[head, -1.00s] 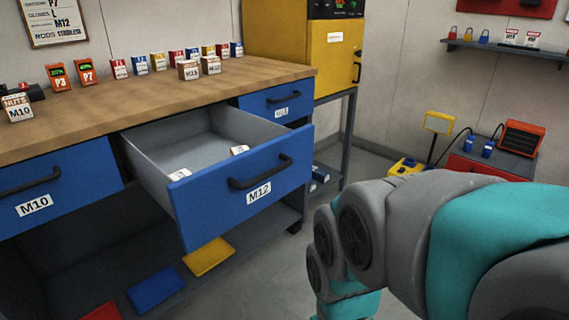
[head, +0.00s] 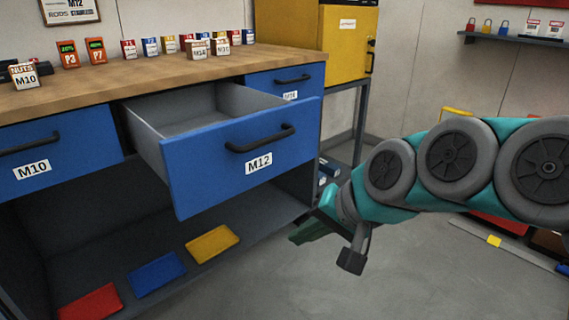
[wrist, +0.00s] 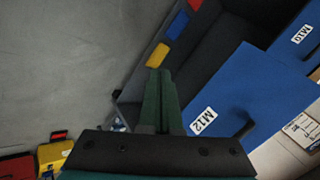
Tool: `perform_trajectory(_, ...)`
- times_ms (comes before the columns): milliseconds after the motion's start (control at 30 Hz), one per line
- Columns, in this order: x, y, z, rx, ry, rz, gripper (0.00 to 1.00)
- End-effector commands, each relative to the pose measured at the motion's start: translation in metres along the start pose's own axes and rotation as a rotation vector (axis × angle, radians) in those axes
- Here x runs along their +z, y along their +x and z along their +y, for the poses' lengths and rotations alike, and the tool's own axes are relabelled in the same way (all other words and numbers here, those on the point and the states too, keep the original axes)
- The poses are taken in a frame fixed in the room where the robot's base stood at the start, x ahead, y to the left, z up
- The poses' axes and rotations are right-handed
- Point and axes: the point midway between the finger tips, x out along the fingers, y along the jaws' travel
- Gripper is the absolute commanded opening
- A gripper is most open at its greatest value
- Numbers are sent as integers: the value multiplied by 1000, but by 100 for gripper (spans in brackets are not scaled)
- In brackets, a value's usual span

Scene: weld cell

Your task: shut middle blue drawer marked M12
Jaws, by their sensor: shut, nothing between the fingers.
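The middle blue drawer marked M12 (head: 215,163) stands pulled out from the workbench, its grey inside partly showing. Its black handle (head: 262,139) runs across the front above the M12 label. The drawer front also shows in the wrist view (wrist: 240,95), right of my fingers. My gripper (head: 300,234) is shut and empty, low beside the right end of the drawer front in the head view. In the wrist view its green fingers (wrist: 158,76) lie together. I cannot tell whether they touch the drawer, but they look apart from it.
Drawer M10 (head: 75,140) at left and the right drawer (head: 268,84) are shut. Small labelled boxes stand on the wooden benchtop (head: 110,80). Red, blue and yellow (head: 212,243) plates lie on the lower shelf. The floor (head: 400,285) before the bench is clear.

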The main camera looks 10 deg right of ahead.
Motion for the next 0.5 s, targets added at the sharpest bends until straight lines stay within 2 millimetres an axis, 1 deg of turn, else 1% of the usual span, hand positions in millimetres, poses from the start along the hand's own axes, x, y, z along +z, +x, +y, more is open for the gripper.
perform_trajectory(33,-18,0,-3,-89,66,53,0)
perform_trajectory(100,-44,-13,-13,-205,162,113,0)
perform_trajectory(167,-65,-26,-18,-295,240,156,0)
perform_trajectory(200,-78,-36,-20,-350,287,182,0)
perform_trajectory(233,-87,-42,-20,-387,320,196,0)
perform_trajectory(300,-101,-54,-20,-454,382,219,0)
perform_trajectory(400,-115,-66,-18,-514,437,241,0)
perform_trajectory(500,-121,-70,-20,-538,458,248,0)
